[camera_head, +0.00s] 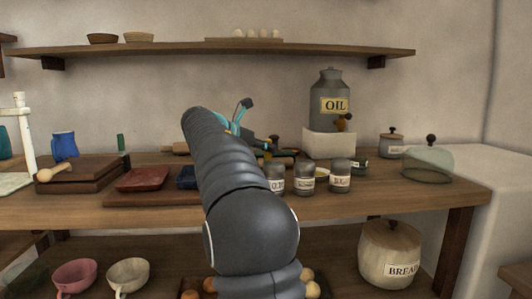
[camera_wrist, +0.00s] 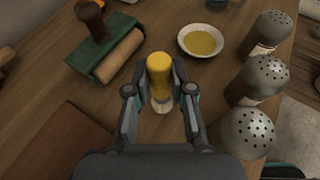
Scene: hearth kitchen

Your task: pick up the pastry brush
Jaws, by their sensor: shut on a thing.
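In the wrist view a yellow, rounded, handle-like piece with a pale lower end, which I take to be the pastry brush (camera_wrist: 159,72), stands between my two fingers. My gripper (camera_wrist: 160,90) is shut on it, one finger on each side. Its lower part is partly hidden, and I cannot tell whether it touches the table. In the head view my arm covers the middle of the table, and the brush cannot be made out there.
A saucer of yellow liquid (camera_wrist: 201,40) and several shakers (camera_wrist: 246,131) stand close on the right. The oil can (camera_head: 331,100) stands on a pale block (camera_head: 330,143). A shelf (camera_head: 210,48) runs above the table.

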